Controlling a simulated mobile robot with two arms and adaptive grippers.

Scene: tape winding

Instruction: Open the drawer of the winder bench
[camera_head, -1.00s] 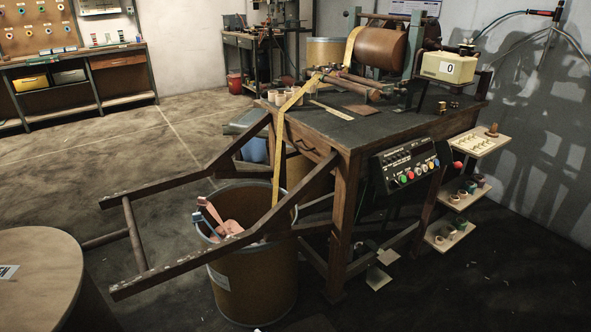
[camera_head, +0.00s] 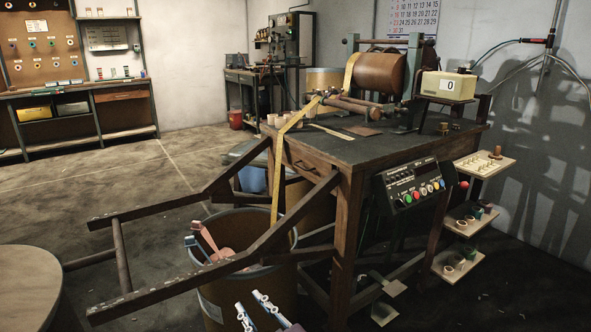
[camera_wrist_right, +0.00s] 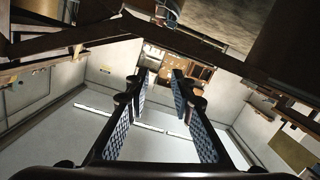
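The winder bench (camera_head: 385,150) is a dark-topped wooden table. Its front left side carries a drawer (camera_head: 303,167), which looks shut, with a small dark handle. A yellow tape strip and the wooden rails partly cover that side. My right gripper (camera_head: 250,300) enters at the bottom edge, in front of the barrel, below and short of the drawer. In the right wrist view my right gripper (camera_wrist_right: 160,78) has its two fingers apart with nothing between them.
A control panel (camera_head: 410,185) hangs at the bench's right. A round table top (camera_head: 25,285) is at lower left. Floor at left is open.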

